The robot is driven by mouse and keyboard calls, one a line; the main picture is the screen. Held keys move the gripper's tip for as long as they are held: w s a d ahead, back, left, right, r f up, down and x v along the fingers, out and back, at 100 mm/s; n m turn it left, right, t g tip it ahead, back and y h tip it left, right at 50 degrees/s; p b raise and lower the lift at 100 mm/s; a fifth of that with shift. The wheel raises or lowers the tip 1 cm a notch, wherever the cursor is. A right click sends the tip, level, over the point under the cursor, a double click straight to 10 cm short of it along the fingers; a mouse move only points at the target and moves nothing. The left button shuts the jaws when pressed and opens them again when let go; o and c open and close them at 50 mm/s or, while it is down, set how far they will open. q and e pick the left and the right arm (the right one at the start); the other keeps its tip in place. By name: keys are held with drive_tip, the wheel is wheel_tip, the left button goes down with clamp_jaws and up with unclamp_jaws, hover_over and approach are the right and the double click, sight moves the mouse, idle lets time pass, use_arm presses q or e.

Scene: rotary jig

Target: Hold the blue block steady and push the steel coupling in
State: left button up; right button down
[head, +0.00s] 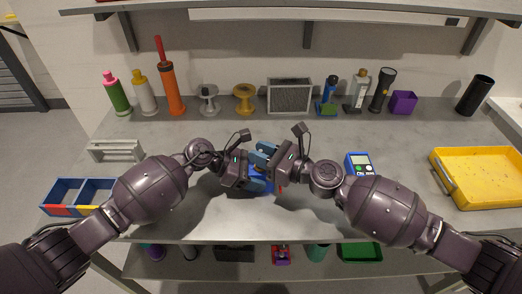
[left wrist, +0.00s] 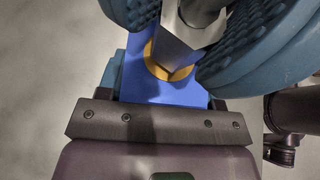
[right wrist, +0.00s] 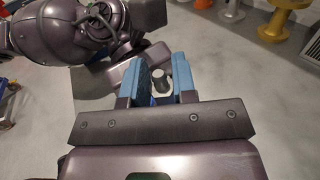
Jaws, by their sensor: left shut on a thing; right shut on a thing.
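The blue block (head: 264,175) is mostly hidden under my grippers at the middle of the bench. My left gripper (head: 256,182) is shut on it. In the left wrist view the blue block (left wrist: 150,88) has a brass-yellow ring (left wrist: 158,66) in its face. The steel coupling (left wrist: 180,48) stands over this ring, its lower end at the ring. I cannot tell how deep it sits. My right gripper (head: 267,155) is shut on the coupling, with its ridged teal fingers on both sides of it. The coupling's grey end (right wrist: 160,79) shows between the fingers in the right wrist view.
A blue meter (head: 359,164) lies right of my right gripper. A yellow tray (head: 438,174) is at the far right, a blue divided bin (head: 66,196) at the left, a grey rack (head: 115,150) behind it. Bottles and spools line the back. The front middle is clear.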

use_arm(q)
drive_tip(key=shift+f, duration=0.15)
use_arm(e)
drive_tip(key=shift+f, duration=0.5)
drive_tip(key=c, duration=0.8)
unclamp_jaws()
drive_tip(key=shift+c, duration=0.2)
use_arm(q)
drive_tip(key=shift+s, duration=0.1)
use_arm(e)
drive_tip(key=v, duration=1.2)
use_arm(q)
drive_tip(key=o, duration=0.8)
